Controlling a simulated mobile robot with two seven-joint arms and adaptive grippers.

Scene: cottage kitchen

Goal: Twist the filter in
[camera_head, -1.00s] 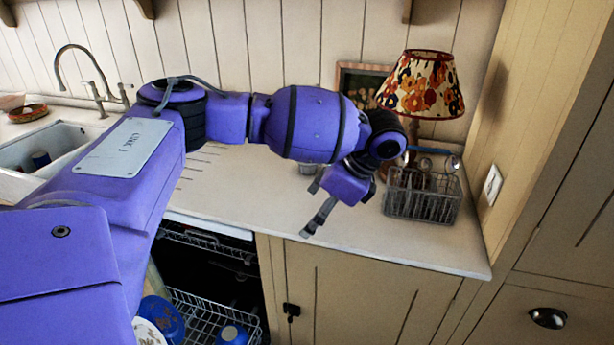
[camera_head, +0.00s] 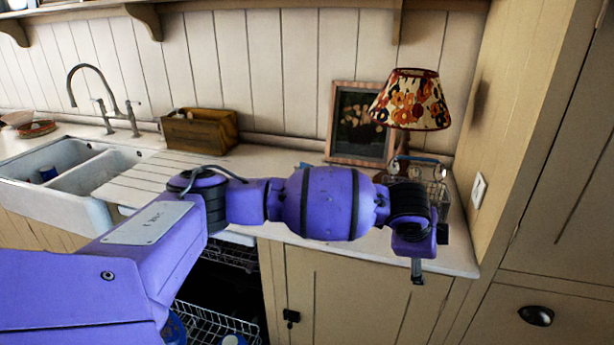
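No filter can be made out in the head view. An open dishwasher under the counter shows part of its wire rack (camera_head: 212,322) and dark interior; my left arm covers much of it. My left gripper (camera_head: 418,272) points down at the counter's front edge, in front of the wire basket, to the right of the dishwasher. Its fingers are small and seen nearly edge-on, so I cannot tell whether they are open or shut. My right gripper is out of view.
A wire basket (camera_head: 437,190) stands on the counter at right, before a floral lamp (camera_head: 411,100) and a framed picture (camera_head: 358,125). A wooden box (camera_head: 200,132) stands at the back. A white double sink (camera_head: 62,160) and tap (camera_head: 100,85) are at left.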

